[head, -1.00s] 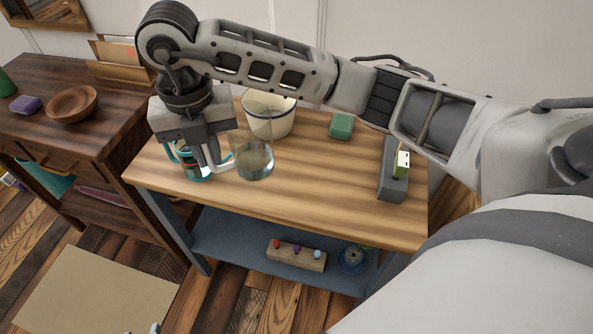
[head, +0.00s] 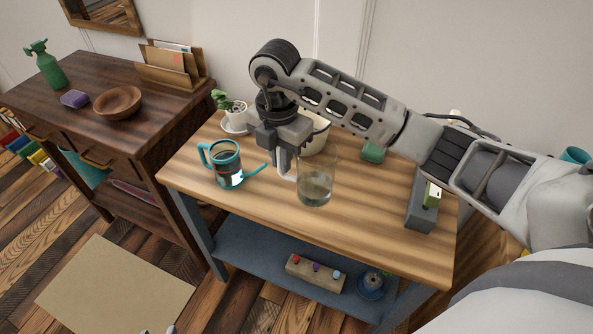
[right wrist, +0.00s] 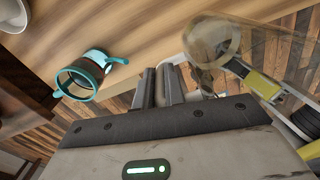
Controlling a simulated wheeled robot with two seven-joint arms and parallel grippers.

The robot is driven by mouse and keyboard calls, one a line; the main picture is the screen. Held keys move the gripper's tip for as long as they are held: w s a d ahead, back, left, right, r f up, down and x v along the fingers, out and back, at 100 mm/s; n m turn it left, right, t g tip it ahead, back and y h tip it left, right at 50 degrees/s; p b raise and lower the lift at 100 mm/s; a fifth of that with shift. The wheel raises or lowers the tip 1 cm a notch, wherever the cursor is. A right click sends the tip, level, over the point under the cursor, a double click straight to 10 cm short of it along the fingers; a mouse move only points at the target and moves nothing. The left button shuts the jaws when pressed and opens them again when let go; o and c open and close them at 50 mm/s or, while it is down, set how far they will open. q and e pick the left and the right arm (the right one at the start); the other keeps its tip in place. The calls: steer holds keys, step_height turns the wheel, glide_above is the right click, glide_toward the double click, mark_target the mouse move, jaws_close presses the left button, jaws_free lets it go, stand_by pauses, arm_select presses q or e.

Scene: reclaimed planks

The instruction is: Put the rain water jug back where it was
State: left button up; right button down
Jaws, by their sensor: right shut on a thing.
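The rain water jug looks to be the clear glass vessel (head: 316,184) with water in its lower part, upright over the middle of the wooden table. My right gripper (head: 290,172) is at its left side and shut on it; the exact grip is hard to see. In the right wrist view the fingers (right wrist: 163,88) are close together, with the clear glass (right wrist: 212,40) just to their right. I cannot tell whether its base touches the table.
A teal-trimmed jug (head: 222,166) stands left of my gripper. A cream bucket (head: 318,140) and potted plant (head: 234,115) are behind. The table's front is clear.

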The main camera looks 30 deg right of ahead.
steer(key=d+f, duration=0.1)
steer(key=f, duration=0.1)
steer(key=d+f, duration=0.1)
steer(key=f, duration=0.1)
steer(key=w+d+f, duration=0.1)
steer(key=f, duration=0.1)
steer(key=shift+d+f+p, duration=0.3)
steer(key=shift+f+p, duration=0.05)
steer(key=shift+w+f, duration=0.1)
steer(key=shift+f, duration=0.35)
steer(key=shift+f, duration=0.2)
steer(key=c, duration=1.5)
jaws_free()
